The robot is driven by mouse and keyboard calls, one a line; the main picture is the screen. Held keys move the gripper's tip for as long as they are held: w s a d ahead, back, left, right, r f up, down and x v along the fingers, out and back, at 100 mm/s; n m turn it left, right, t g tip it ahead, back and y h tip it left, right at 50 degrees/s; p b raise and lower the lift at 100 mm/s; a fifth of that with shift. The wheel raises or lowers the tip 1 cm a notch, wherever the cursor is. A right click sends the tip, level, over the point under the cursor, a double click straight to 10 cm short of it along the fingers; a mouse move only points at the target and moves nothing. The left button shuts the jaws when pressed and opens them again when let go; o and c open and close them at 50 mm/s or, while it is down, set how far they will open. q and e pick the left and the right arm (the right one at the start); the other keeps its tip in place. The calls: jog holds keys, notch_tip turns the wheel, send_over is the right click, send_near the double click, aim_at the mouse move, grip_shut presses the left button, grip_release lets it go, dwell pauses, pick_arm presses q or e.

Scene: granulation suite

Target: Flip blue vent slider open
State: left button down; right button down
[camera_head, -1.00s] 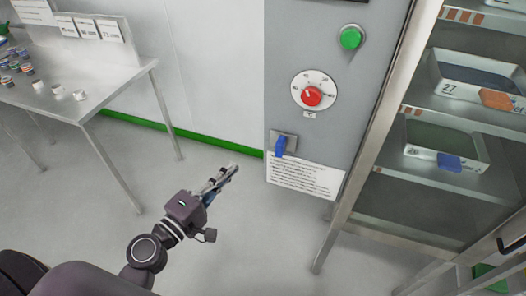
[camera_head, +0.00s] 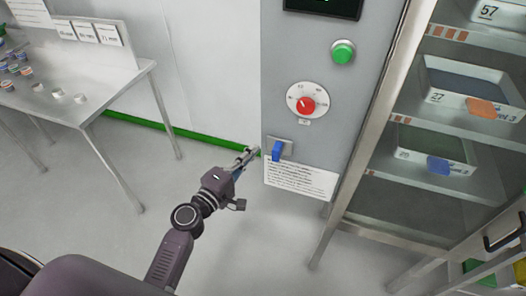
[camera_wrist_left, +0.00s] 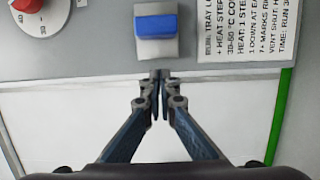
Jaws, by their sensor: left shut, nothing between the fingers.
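The blue vent slider (camera_head: 277,150) sits on a small grey plate low on the grey control panel (camera_head: 325,120), left of centre on it. In the left wrist view the slider (camera_wrist_left: 156,26) is a blue block across the grey plate, straight ahead of the fingertips. My left gripper (camera_head: 254,152) is shut and empty, its tips just left of the slider in the head view. In the left wrist view my left gripper (camera_wrist_left: 160,75) shows its tips together below the plate, with a gap to the blue block. My right gripper is out of view.
Above the slider are a red dial (camera_head: 307,106) and a green button (camera_head: 343,52). A printed instruction label (camera_head: 300,178) is below it. A glass-fronted cabinet with trays (camera_head: 435,150) stands at right, a metal table (camera_head: 100,85) at left. Open floor lies between.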

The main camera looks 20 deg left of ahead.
aim_at(272, 146)
pick_arm(q)
jog(key=d, duration=0.3)
jog(key=shift+s+d+p, duration=0.25)
jog(key=shift+d+p, duration=0.1)
jog(key=shift+f, duration=0.1)
jog(key=d+b, duration=0.1)
jog(key=d, duration=0.6)
jog(key=shift+s+d, duration=0.15)
jog(key=shift+d, duration=0.2)
jog(key=shift+a, duration=0.1)
